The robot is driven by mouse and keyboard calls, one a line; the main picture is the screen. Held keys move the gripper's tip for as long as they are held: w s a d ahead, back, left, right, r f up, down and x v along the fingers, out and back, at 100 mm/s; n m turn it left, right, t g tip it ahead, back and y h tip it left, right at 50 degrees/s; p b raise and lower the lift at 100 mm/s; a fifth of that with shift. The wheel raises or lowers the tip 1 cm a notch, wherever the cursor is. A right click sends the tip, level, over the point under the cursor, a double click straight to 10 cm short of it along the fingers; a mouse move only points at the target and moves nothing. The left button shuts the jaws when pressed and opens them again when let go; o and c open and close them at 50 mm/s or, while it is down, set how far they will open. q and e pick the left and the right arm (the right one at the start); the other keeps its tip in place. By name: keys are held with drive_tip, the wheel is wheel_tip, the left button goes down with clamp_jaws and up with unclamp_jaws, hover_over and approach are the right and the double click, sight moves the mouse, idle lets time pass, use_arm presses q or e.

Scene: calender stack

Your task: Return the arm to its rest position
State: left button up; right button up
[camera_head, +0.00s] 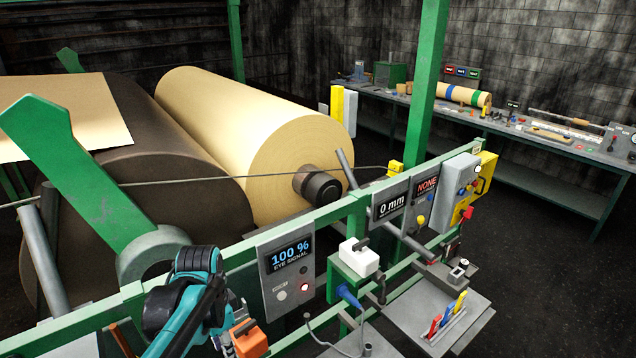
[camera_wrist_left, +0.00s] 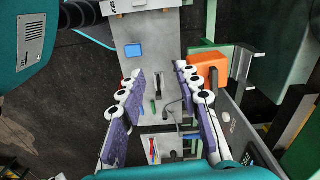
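My left arm (camera_head: 190,305) is teal and black and comes in at the lower left of the head view, in front of the green rail. I cannot make out its fingers there. In the left wrist view my left gripper (camera_wrist_left: 160,72) is open, its two purple-padded fingers wide apart. Nothing is held between the fingers. A grey panel with a blue square (camera_wrist_left: 134,50) lies beyond the fingertips, apart from them. My right arm and right gripper are in neither view.
A green rail (camera_head: 335,208) carries a display box reading 100 % (camera_head: 288,262) and a 0 mm display (camera_head: 391,204). An orange box (camera_head: 249,338) is close to my left arm; an orange box also shows in the wrist view (camera_wrist_left: 208,68). Large rolls (camera_head: 235,130) stand behind; a workbench (camera_head: 520,160) is at right.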

use_arm(q)
drive_tip(key=s+d+f+n+t+b, duration=0.1)
drive_tip(key=s+f+n+t+b, duration=0.2)
drive_tip(key=f+b, duration=0.8)
drive_tip(key=s+d+f+n+t+b, duration=0.1)
drive_tip(key=s+f+n+t+b, duration=0.3)
drive_tip(key=f+b, duration=0.8)
drive_tip(key=shift+s+d+n+b, duration=0.25)
drive_tip(key=shift+s+n+b, duration=0.15)
drive_tip(key=shift+s+n, duration=0.65)
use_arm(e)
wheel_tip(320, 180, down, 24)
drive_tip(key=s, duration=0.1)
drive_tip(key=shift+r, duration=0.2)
use_arm(q)
drive_tip(key=shift+w+f, duration=0.1)
drive_tip(key=shift+w, duration=0.05)
